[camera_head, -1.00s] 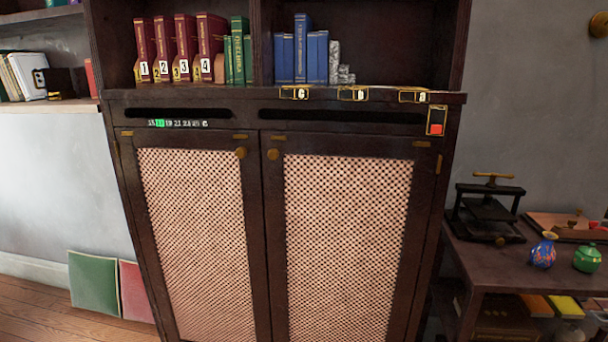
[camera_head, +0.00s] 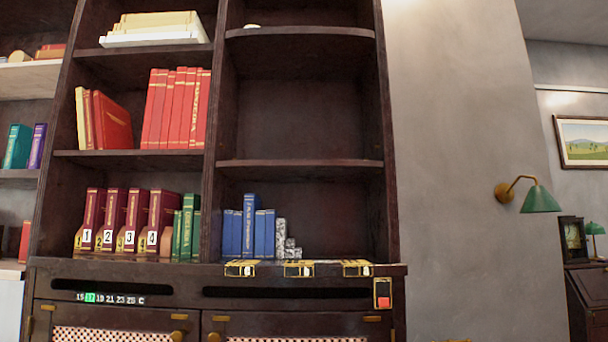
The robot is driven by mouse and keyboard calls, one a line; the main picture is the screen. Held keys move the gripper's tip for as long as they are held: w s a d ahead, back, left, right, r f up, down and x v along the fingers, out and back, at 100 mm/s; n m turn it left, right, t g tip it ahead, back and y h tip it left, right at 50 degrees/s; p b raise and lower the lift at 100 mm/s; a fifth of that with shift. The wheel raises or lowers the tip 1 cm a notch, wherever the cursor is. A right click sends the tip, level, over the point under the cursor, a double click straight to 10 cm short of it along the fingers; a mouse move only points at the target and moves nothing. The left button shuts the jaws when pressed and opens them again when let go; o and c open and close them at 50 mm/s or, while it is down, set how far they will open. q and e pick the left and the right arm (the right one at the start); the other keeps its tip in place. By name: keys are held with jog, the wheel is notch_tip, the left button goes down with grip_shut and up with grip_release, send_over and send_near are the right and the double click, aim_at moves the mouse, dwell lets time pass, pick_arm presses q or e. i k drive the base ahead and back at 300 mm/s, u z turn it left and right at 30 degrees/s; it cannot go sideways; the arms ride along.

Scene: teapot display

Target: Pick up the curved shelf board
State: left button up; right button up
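The dark wooden bookcase has a right column with two shelf boards. The upper board (camera_head: 300,32) has a front edge that looks slightly bowed. The lower board (camera_head: 300,163) looks nearly straight and is bare. I cannot tell for certain which is the curved shelf board. Neither of my grippers is in view.
Red books (camera_head: 176,108) and numbered maroon volumes (camera_head: 125,222) fill the left column. Blue books (camera_head: 250,228) stand low in the right column. Below is a cabinet ledge with brass-framed labels (camera_head: 298,269). A green wall lamp (camera_head: 539,199) juts out at right.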

aim_at(274, 170)
jog(key=u, duration=0.8)
jog(key=i, duration=1.3)
jog(key=z, duration=2.45)
